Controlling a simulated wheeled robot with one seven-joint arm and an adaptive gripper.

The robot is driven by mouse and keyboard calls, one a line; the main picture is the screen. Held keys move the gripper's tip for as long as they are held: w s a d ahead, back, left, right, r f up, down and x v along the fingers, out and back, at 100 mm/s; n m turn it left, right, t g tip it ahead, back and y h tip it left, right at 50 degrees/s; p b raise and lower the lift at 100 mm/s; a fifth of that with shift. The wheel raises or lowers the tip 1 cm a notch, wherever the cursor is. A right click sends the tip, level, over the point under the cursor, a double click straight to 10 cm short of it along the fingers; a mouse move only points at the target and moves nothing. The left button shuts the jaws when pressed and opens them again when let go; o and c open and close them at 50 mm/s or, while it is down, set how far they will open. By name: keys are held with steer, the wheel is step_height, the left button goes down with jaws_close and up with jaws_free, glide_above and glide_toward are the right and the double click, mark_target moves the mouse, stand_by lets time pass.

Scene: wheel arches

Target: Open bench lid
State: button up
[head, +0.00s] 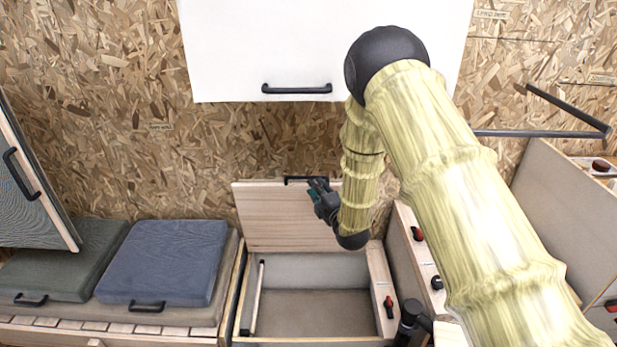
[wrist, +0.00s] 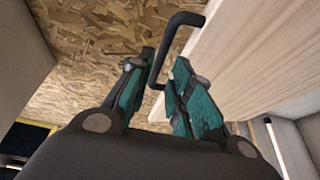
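The bench lid (head: 275,222) is a pale wooden panel standing raised against the chipboard wall behind an open bench compartment (head: 315,270). Its black bar handle (head: 294,180) is at the lid's upper edge. My gripper (head: 317,186) is at the right part of that handle. In the wrist view, the lid (wrist: 255,50) fills the right side, and the handle (wrist: 170,45) passes between the teal fingers of my gripper (wrist: 165,60). The fingers are apart, with gaps beside the bar. Firm contact is not visible.
A white cabinet (head: 300,50) with a black handle hangs above. Blue cushion (head: 165,262) and green cushion (head: 65,262) lie on the left. A tilted panel (head: 30,180) stands at the far left. Wooden panels with red-black latches (head: 389,305) flank the compartment's right side.

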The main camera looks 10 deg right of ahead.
mark_target(309, 178)
steer(key=p+x, duration=0.1)
steer(key=x, duration=0.6)
steer(key=shift+w+f, duration=0.1)
steer(key=shift+w, duration=0.05)
steer(key=shift+c, duration=0.3)
jaws_close()
